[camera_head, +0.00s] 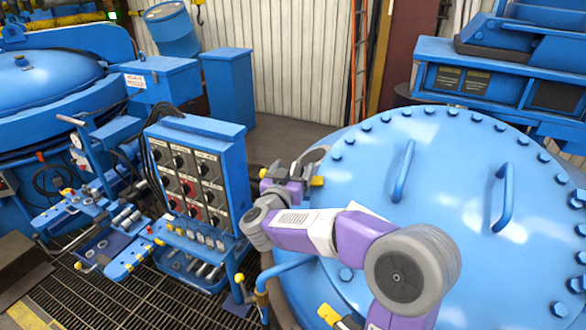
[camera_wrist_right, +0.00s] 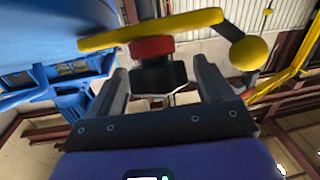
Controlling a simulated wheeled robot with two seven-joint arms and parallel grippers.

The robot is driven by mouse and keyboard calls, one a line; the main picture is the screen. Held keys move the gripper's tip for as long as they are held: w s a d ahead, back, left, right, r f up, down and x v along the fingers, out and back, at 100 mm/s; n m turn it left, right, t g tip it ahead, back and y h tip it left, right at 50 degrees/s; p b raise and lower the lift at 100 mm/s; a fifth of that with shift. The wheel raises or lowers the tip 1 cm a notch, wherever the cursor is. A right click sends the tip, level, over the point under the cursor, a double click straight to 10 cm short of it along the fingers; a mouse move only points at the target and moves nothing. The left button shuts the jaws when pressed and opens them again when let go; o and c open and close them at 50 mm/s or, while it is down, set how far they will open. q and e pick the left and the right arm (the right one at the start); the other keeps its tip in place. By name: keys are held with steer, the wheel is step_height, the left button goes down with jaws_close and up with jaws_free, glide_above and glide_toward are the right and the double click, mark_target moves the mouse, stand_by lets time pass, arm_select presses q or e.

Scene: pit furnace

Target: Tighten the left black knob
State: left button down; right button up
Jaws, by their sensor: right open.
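A black faceted knob (camera_wrist_right: 160,74) sits under a red collar (camera_wrist_right: 151,46) and a yellow bar handle (camera_wrist_right: 150,30) in the right wrist view. My right gripper (camera_wrist_right: 160,88) is open, with one finger on each side of the knob; I cannot tell whether they touch it. In the head view my right gripper (camera_head: 285,183) is at the left rim of the round blue lid, beside small yellow parts (camera_head: 317,181). The knob is hidden or too small to make out there. My left gripper is not in view.
The blue lid (camera_head: 450,190) has rim bolts and two raised handles (camera_head: 403,170). A blue control panel (camera_head: 190,178) with several black and red knobs stands left of my right arm. A blue pipe (camera_head: 285,268) runs below. Another yellow-tipped fitting (camera_head: 328,314) shows at the bottom edge.

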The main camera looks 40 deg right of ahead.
steer(key=shift+d, duration=0.2)
steer(key=shift+c, duration=0.4)
steer(key=c, duration=0.9)
